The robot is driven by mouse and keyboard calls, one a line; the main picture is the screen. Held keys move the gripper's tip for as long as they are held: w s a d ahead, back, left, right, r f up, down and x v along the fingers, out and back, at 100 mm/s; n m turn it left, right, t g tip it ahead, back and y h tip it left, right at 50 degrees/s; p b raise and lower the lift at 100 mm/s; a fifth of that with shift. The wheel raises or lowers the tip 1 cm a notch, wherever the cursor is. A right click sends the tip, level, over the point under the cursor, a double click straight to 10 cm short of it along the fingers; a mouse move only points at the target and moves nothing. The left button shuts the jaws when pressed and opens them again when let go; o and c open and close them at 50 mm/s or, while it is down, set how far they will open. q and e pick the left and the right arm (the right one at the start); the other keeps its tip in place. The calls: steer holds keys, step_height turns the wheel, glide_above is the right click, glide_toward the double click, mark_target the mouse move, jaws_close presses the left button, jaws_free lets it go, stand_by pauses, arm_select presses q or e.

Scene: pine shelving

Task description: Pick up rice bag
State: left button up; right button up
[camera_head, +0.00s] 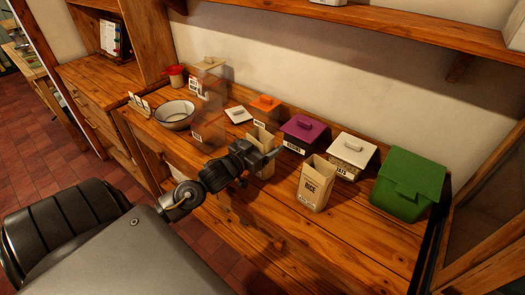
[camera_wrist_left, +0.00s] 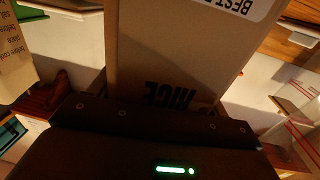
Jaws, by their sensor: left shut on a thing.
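A tan paper rice bag (camera_head: 262,139) is in my left gripper (camera_head: 270,157) in the head view, over the counter. In the left wrist view the bag (camera_wrist_left: 175,50) fills the middle, with upside-down dark lettering and a white label. My left gripper is shut on it; the fingertips are mostly hidden. I cannot tell whether the bag's base touches the counter. A second open-topped tan bag marked RICE (camera_head: 316,184) stands upright to the right of the gripper. My right gripper is not in view.
Behind stand an orange-lidded box (camera_head: 266,104), a purple-lidded box (camera_head: 303,130), a white-lidded box (camera_head: 350,154) and a green bin (camera_head: 408,183). A bowl (camera_head: 175,115) and clear containers (camera_head: 208,125) are to the left. The counter's front right (camera_head: 350,235) is bare.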

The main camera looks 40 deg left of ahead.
mark_target(265, 135)
arm_select(q)
steer(key=shift+r, duration=0.15)
steer(key=shift+r, duration=0.55)
steer(key=r, duration=0.3)
steer(key=shift+s+d+b, duration=0.25)
steer(key=shift+s+b, duration=0.1)
steer(key=shift+b, duration=0.05)
steer(key=s+d+r+p, duration=0.7)
steer(key=s+r+p, duration=0.1)
steer(key=s+p, duration=0.2)
steer(key=shift+s+r, duration=0.4)
steer(key=shift+s, duration=0.15)
